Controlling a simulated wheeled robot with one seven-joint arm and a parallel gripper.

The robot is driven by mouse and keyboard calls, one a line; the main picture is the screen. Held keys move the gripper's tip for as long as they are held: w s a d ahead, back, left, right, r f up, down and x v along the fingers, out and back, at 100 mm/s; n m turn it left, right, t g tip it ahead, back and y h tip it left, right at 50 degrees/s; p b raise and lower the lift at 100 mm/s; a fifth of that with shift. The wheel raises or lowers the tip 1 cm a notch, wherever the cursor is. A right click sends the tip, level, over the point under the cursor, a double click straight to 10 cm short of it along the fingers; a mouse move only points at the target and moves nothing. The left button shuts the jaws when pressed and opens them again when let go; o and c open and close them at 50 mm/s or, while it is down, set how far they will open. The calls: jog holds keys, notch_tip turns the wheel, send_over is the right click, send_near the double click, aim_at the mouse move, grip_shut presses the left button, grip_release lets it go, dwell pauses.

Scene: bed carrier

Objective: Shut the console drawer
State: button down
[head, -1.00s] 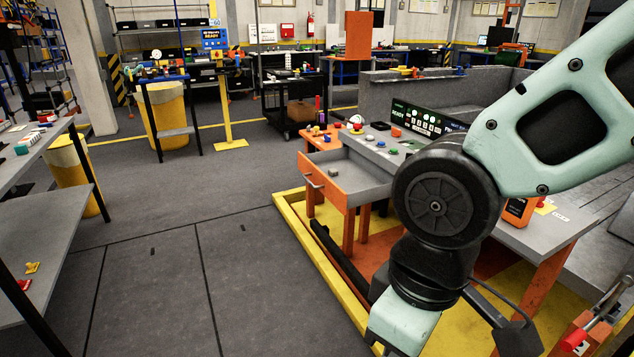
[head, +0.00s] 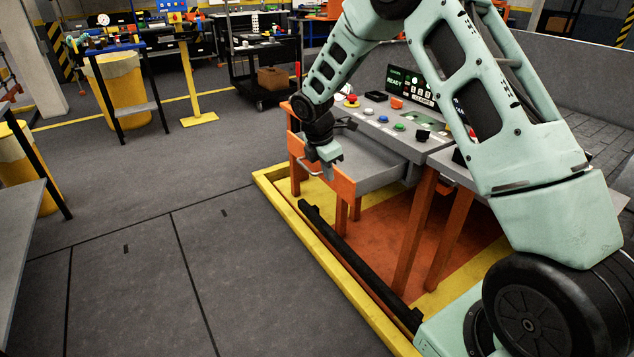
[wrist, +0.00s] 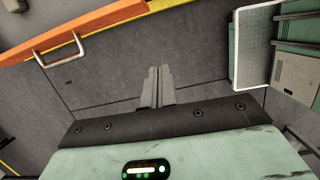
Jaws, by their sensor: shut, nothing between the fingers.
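The console (head: 436,140) has a grey top with coloured buttons and a lit panel. Its drawer stands pulled out, with a grey inside (head: 375,172) and an orange front (head: 343,187). The orange front also crosses the top left of the wrist view (wrist: 100,18), with its silver handle (wrist: 62,60) below it. My gripper (head: 328,174) is at the drawer's outer side, overlapping the front in the head view. In the wrist view, the fingers (wrist: 157,72) are shut and empty over floor, right of the handle and apart from it. Contact with the front is not visible.
A yellow-edged platform (head: 345,278) lies under the console, with a black bar (head: 350,258) along it. Open grey floor (head: 150,245) lies left of the drawer. A table edge (head: 22,235) is at far left. A black cart (head: 255,75) stands behind.

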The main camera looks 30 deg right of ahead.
aim_at(346, 190)
jog(key=shift+w+d+f+p, duration=0.3)
jog(key=shift+d+f, duration=0.95)
jog(key=shift+f, duration=0.5)
jog(key=shift+w+d+f+p, duration=0.3)
jog(key=shift+d+f, duration=1)
jog(key=shift+f, duration=0.45)
jog(key=shift+w+d+f+p, duration=0.3)
jog(key=shift+d+f, duration=0.95)
jog(key=shift+f, duration=0.5)
jog(key=shift+d, duration=0.1)
